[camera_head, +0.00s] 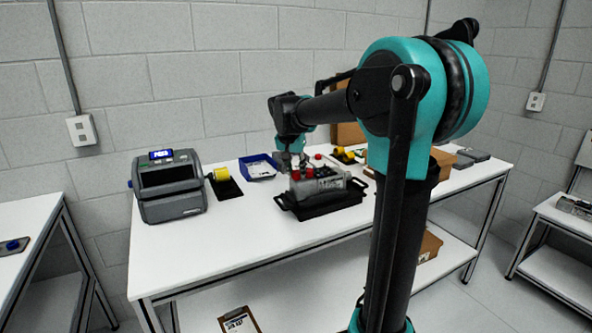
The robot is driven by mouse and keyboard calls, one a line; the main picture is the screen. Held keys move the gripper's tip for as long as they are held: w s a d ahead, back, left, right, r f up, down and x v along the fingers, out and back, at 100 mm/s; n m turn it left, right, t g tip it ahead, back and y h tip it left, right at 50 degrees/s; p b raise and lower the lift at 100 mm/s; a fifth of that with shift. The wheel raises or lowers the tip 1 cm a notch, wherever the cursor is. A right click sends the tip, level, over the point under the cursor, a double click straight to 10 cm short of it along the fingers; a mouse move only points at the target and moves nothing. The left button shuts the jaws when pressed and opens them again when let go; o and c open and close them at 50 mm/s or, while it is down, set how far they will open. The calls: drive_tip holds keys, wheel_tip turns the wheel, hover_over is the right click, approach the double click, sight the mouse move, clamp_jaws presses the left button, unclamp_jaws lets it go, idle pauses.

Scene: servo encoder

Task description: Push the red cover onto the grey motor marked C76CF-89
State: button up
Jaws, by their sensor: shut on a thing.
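A grey motor (318,187) lies in a black tray (323,207) on the white table. Its marking is too small to read. A red cover (295,173) shows at the motor's left end, just under my gripper (294,163). Other small red and white parts (319,158) show on or behind the motor. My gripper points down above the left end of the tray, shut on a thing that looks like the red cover. The fingertips are small and partly hidden, so I cannot tell whether the cover touches the motor.
A blue bin (259,166) sits behind the tray. Cardboard boxes and grey blocks (472,155) are at the right. The front left of the white table (230,235) is clear.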

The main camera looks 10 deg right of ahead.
drive_tip(key=shift+f, duration=0.15)
drive_tip(key=o, duration=0.8)
drive_tip(key=shift+c, duration=0.2)
drive_tip(key=v, duration=1.1)
drive_tip(key=s+d+f+n+y, duration=0.1)
drive_tip(key=s+d+f+n, duration=0.2)
drive_tip(key=s+f, duration=1)
drive_tip(key=s+d+f+n+y, duration=0.1)
drive_tip(key=s+d+f+n, duration=0.1)
drive_tip(key=s+f, duration=1.1)
wheel_tip(320, 180, down, 6)
drive_tip(key=shift+d+r+n, duration=0.1)
drive_tip(key=shift+d+n, duration=0.3)
drive_tip(key=shift+d, duration=0.3)
